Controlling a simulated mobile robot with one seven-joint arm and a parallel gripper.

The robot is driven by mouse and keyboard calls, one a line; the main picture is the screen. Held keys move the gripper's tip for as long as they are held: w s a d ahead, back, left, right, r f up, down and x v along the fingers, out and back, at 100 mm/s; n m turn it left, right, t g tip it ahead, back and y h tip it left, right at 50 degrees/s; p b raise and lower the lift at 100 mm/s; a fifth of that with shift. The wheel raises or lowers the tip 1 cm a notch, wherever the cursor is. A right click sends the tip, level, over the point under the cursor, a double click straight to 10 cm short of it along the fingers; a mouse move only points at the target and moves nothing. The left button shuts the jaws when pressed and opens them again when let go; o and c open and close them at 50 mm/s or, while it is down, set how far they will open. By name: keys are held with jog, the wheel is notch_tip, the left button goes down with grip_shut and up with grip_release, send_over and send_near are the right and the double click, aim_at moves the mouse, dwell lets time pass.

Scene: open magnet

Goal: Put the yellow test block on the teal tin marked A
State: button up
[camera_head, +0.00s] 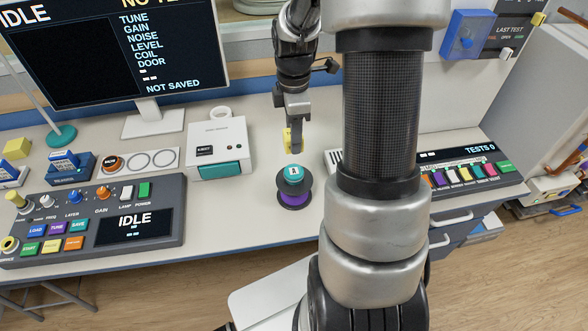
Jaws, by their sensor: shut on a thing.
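The yellow test block (287,139) is held in my gripper (294,142), which reaches down over the middle of the desk. Grey finger parts cover some of the block. The teal tin (292,181) has a white label marked A on its top. It sits on a round stack with a dark flange and a purple band (295,197). My gripper and the block appear just above and behind the tin in the picture, apart from it. The exact height gap cannot be told from this view.
A white box with a teal front (220,150) stands left of the tin. A control console (90,220) lies at the left, below a monitor (105,50). A button panel (450,165) is at the right, partly behind my arm. Another yellow block (16,148) is far left.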

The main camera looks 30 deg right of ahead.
notch_tip(320, 180, down, 9)
jog(key=shift+f, duration=0.1)
dwell(0.3)
jog(key=shift+f+b, duration=0.2)
jog(key=shift+b, duration=0.15)
jog(key=o, duration=1.1)
jog(key=shift+o, duration=0.2)
notch_tip(320, 180, up, 12)
jog(key=shift+r+p, duration=0.2)
jog(key=shift+p, duration=0.4)
